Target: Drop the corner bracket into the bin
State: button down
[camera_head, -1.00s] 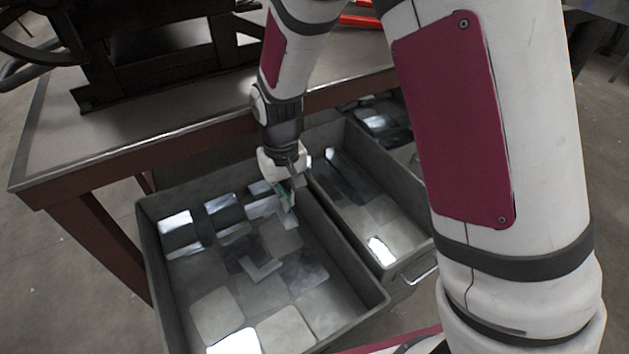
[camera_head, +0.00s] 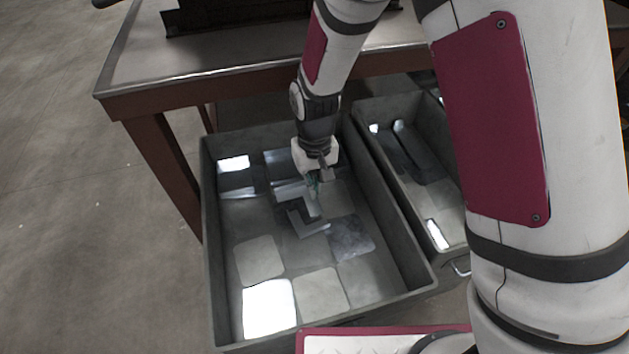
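My gripper (camera_head: 316,187) is low inside the left grey bin (camera_head: 392,243), pointing down. It appears shut on a grey L-shaped corner bracket (camera_head: 311,208) at its fingertips. The fingers are small and partly hidden. A second L-shaped bracket (camera_head: 310,229) lies on the bin's floor just below the held one in the picture. I cannot tell how far the held bracket is above the floor.
A second grey bin (camera_head: 377,172) stands against the right side, with a dark long piece (camera_head: 412,152) in it. A metal-topped table (camera_head: 220,50) with a brown frame stands behind. Bare floor (camera_head: 80,220) lies to the left.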

jog(key=shift+f, duration=0.45)
jog(key=c, duration=1.7)
grip_release()
jog(key=shift+r, duration=0.1)
notch_tip(320, 180, up, 12)
jog(key=shift+f, duration=0.1)
